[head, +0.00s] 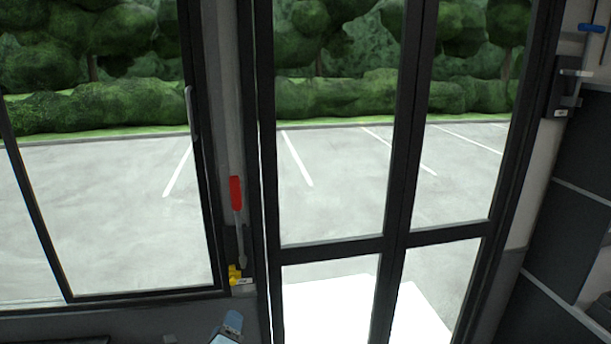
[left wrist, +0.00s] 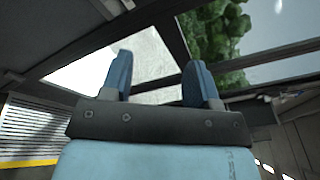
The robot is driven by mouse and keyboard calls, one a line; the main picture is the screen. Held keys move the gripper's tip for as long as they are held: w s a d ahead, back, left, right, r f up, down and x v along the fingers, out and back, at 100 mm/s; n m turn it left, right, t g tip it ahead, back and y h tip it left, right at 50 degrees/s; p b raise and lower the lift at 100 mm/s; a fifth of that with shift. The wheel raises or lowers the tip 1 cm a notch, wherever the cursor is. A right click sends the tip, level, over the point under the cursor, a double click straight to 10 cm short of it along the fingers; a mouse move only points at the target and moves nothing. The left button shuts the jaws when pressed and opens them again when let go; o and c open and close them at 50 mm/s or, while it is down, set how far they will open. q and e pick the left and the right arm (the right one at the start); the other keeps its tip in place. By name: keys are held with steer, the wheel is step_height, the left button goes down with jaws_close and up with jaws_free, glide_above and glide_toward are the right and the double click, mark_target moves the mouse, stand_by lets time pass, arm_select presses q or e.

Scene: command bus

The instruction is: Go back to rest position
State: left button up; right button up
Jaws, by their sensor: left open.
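In the head view, only part of my left gripper (head: 229,327) shows at the bottom edge, left of the glass door. In the left wrist view, the two blue fingers of my left gripper (left wrist: 160,82) stand well apart with nothing between them. It is open and empty. Behind the fingers are window panes and dark frames. My right gripper shows in neither view.
A glass double door (head: 393,180) with dark frames stands ahead. A red-handled lever (head: 236,195) with a yellow fitting (head: 235,275) below is on the post to its left. A blue-handled device (head: 570,85) is on the right wall. A large window (head: 110,210) is at left.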

arm_select(q)
steer(key=s+f+n+g+h, duration=0.1)
steer(key=s+f+n+g, duration=0.1)
steer(key=s+f+n, duration=0.3)
steer(key=s+f+n+g+h, duration=0.1)
steer(key=s+f+n, duration=0.5)
steer(key=s, duration=0.8)
steer(key=s+f+n+g+h, duration=0.1)
steer(key=s+f+n+g, duration=0.2)
steer(key=s+f+n, duration=0.3)
steer(key=s+n, duration=0.4)
steer(key=n, duration=0.1)
steer(key=shift+s+g+h+p, duration=0.15)
steer(key=shift+g+h+p, duration=0.15)
steer(key=shift+f, duration=0.1)
steer(key=shift+c, duration=0.5)
